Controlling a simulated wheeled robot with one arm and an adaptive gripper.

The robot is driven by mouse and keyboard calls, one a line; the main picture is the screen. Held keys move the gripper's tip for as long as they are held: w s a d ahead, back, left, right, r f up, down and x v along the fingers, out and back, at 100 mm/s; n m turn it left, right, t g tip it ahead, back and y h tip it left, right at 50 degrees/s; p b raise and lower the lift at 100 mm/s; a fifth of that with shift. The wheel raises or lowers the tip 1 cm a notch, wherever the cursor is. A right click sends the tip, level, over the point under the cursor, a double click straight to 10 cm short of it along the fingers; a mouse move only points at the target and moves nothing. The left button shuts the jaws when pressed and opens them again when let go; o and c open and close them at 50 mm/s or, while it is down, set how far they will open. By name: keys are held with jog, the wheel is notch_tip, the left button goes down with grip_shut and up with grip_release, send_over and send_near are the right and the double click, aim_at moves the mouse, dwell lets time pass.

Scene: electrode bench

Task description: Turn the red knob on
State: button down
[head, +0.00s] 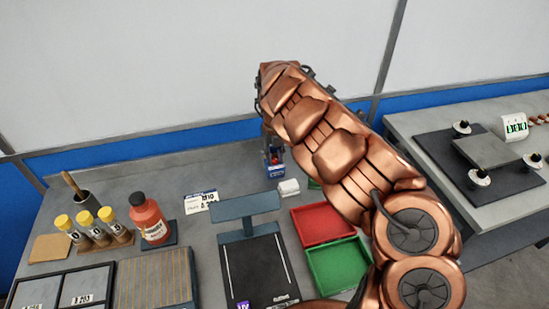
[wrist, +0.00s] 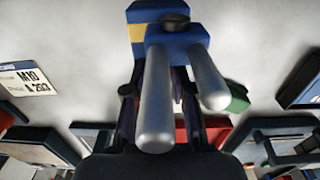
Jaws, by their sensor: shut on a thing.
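A small blue device (head: 275,171) stands on the grey bench, with a small red spot, the red knob (head: 275,158), on it. In the wrist view the blue device (wrist: 192,42) fills the top middle, with a yellow band, a dark round cap and two silver posts. My gripper (wrist: 160,88) reaches to this device, its dark fingers on either side behind the silver posts. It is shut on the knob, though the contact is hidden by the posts. In the head view my copper arm covers most of the gripper. I cannot tell the knob's angle.
A white block (head: 289,187) stands close to the device. Red (head: 322,224) and green (head: 338,265) trays lie in front, partly under my arm. A dark stand (head: 250,208), a red bottle (head: 149,220) and yellow-capped vials (head: 84,219) are to the left. A second bench (head: 420,124) is at right.

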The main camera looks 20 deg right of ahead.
aim_at(274, 158)
jog(key=c, duration=0.9)
grip_release()
jog(key=shift+c, duration=0.2)
notch_tip(274, 158, up, 12)
